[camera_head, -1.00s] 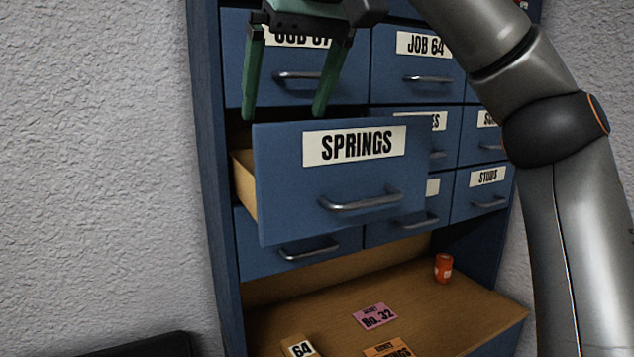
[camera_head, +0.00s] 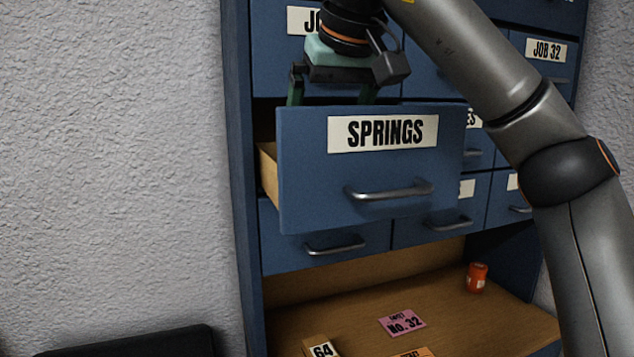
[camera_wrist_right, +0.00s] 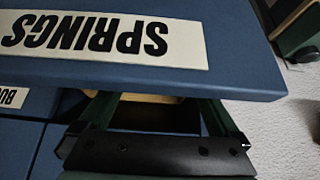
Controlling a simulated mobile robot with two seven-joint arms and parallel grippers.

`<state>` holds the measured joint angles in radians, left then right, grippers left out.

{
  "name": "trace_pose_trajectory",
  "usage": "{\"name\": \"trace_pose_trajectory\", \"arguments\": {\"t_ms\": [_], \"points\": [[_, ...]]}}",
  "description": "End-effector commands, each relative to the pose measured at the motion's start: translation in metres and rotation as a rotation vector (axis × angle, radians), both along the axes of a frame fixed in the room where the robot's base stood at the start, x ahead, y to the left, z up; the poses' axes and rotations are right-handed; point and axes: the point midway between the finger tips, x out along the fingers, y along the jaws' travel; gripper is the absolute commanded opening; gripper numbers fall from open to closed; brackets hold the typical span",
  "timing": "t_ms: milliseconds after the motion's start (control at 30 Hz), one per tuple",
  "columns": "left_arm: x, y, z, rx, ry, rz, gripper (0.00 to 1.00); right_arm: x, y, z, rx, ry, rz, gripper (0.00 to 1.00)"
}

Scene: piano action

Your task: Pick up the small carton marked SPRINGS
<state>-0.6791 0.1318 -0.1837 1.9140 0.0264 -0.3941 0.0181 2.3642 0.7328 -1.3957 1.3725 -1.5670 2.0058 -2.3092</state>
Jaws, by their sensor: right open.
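The blue drawer labelled SPRINGS (camera_head: 310,185) is pulled out of the cabinet. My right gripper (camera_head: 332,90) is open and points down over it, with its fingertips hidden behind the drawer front. The right wrist view shows the drawer's front edge (camera_wrist_right: 240,82) close by and the two green fingers (camera_wrist_right: 158,103) apart, reaching down behind it. A strip of pale wood or card colour (camera_wrist_right: 150,98) shows between the fingers; I cannot tell whether it is a carton or the drawer. No carton marked SPRINGS is clearly visible. My left gripper is not in view.
The blue cabinet (camera_head: 243,200) has several other closed drawers with bar handles. On its lower wooden shelf (camera_head: 450,315) are a red-orange can (camera_head: 477,278), a pink No. 32 card (camera_head: 402,323), a small box marked 64 (camera_head: 322,350) and an orange label (camera_head: 412,353).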

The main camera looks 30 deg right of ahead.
Motion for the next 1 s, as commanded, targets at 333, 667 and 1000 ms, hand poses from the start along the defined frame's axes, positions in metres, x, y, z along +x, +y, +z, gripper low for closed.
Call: {"name": "trace_pose_trajectory", "arguments": {"t_ms": [333,667,1000], "points": [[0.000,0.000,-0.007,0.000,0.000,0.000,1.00,0.022,-0.007,-0.040,0.000,0.002,-0.001,0.98],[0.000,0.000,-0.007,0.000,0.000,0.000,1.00,0.022,-0.007,-0.040,0.001,0.000,-0.001,0.85],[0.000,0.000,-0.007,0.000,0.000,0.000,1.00,0.022,-0.007,-0.040,0.001,0.000,-0.001,0.47]]}}
